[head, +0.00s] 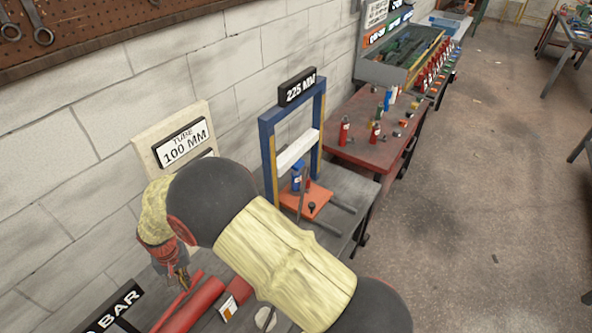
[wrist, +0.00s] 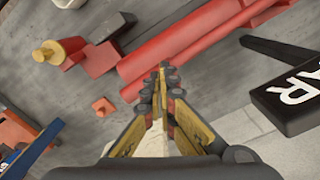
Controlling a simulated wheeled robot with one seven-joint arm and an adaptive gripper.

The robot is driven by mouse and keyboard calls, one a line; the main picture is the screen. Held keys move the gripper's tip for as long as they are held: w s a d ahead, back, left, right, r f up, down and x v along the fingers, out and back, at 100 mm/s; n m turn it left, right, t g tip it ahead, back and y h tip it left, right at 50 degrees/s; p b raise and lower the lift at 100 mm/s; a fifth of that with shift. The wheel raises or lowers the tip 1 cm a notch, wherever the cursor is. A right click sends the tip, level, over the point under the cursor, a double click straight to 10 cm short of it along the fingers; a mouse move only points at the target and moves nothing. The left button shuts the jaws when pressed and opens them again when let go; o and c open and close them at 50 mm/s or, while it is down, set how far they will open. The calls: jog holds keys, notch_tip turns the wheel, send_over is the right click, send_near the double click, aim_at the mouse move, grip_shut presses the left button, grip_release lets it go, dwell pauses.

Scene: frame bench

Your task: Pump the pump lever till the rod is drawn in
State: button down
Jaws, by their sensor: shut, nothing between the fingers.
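My gripper (head: 179,282) is shut and empty. It points down at a thick red cylinder (head: 196,303) and a thinner red bar (head: 172,304) beside it on the grey bench. In the wrist view my fingertips (wrist: 163,75) overlap the red bar (wrist: 205,45), with the red cylinder (wrist: 170,52) alongside; contact cannot be told. The red bar looks like the pump lever, but I cannot be sure. A blue press frame (head: 268,150) labelled 225 MM holds a white crossbar (head: 297,150), with a small blue cylinder (head: 296,184) under it. The rod cannot be made out clearly.
A board (head: 150,150) labelled 100 MM stands by the wall. An orange plate (head: 318,196) lies in the press. A red table (head: 360,150) with bottles stands beyond.

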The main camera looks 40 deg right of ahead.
aim_at(190, 288)
notch_tip(190, 288, down, 5)
jog(key=shift+r+b, duration=0.1)
jog(key=shift+b, duration=1.1)
notch_tip(190, 288, up, 9)
jog(key=p, duration=0.5)
jog(key=shift+f, duration=0.3)
jog(key=shift+f+b, duration=2.4)
jog(key=shift+f, duration=1.95)
notch_tip(190, 288, up, 9)
jog(key=p, duration=0.5)
jog(key=shift+p, duration=0.3)
jog(key=shift+f, duration=0.1)
